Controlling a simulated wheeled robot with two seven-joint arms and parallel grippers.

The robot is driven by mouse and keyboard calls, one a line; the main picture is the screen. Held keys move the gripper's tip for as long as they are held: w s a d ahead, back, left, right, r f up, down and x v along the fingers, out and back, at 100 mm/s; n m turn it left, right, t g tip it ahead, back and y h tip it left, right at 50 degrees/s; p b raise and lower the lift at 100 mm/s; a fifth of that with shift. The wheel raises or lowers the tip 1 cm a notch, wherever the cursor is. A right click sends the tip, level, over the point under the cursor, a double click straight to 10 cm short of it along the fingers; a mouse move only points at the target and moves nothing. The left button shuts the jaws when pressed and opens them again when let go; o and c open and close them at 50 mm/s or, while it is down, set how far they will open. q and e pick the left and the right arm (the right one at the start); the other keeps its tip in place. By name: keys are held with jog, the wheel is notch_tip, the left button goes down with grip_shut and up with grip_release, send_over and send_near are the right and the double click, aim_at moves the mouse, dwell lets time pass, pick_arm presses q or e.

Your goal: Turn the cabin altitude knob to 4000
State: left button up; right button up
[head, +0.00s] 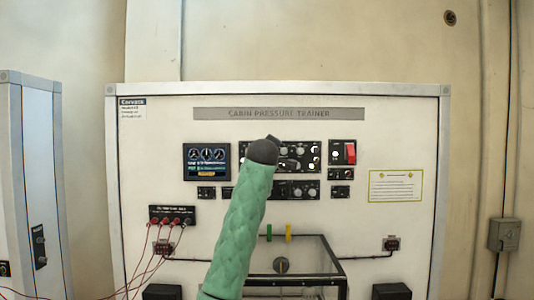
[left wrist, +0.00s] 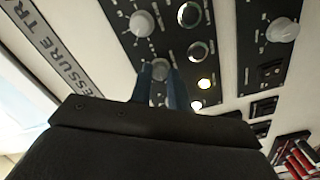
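The trainer's dark control panel (head: 312,165) is partly hidden behind my left arm in the head view. My left gripper (head: 272,138) is at its left part, its fingers barely showing there. In the left wrist view the two blue-grey fingers of my left gripper (left wrist: 158,88) stand on either side of a small grey knob (left wrist: 159,68). I cannot tell whether they touch it. Larger light knobs, one up and left (left wrist: 142,23) and one on the right-hand panel (left wrist: 283,30), are apart from the fingers. Labels, including 4000, are too small to read. My right gripper is not in view.
A blue-lit display (head: 206,162) is left of the panel and a red switch (head: 350,152) is right of it. Red cables hang from a jack block (head: 172,216) at lower left. A clear box (head: 310,258) with a dark frame juts out below. Two lamps (left wrist: 204,84) glow near the fingers.

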pick_arm(q)
jog(key=shift+f, duration=0.1)
grip_shut()
